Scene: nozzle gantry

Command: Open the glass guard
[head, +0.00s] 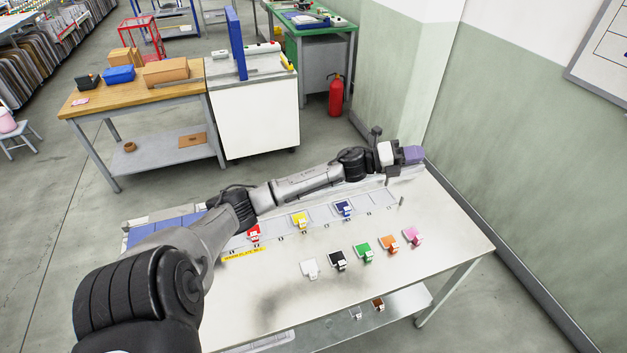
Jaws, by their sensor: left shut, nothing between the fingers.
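My left arm reaches from the lower left across the white table (370,300) to its far right side. My left gripper (412,155) is at the arm's end, near the table's back right corner by the wall. Its purple-grey fingers look shut, with nothing held. Whether the gripper touches anything is unclear. My right gripper is not in view.
Red (254,232), yellow (300,220) and blue (344,208) pieces sit in the slot row. In front lie white, black, green (363,250), orange and pink pieces. A green wall (510,150) bounds the right. The table's front right is clear.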

